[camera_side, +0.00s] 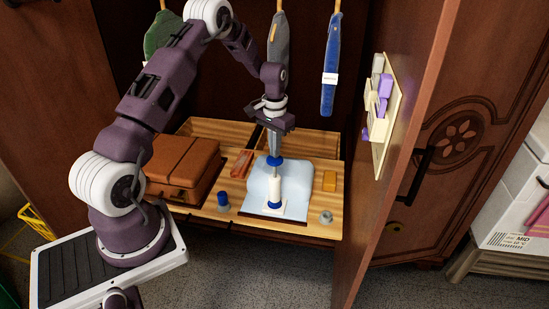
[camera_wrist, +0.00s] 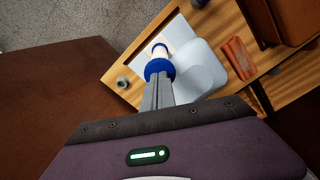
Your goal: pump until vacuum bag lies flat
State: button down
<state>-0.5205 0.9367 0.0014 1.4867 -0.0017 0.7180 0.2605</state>
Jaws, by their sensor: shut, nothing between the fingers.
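The vacuum bag (camera_side: 258,183) is pale blue and still puffed up, lying on the wooden shelf in the cabinet. In the wrist view it is the pale rounded shape (camera_wrist: 200,72). Contact looks likely, but the fingertips overlap the top in both views.
A brown suitcase (camera_side: 184,168) and an orange-red item (camera_side: 242,163) lie left of the bag. Hanging garments (camera_side: 331,65) and the open door (camera_side: 405,140) bound the space.

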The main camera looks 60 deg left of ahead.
aim_at(275, 162)
dwell(0.4)
jog(key=shift+f, duration=3.05)
jog(key=shift+r, duration=2.6)
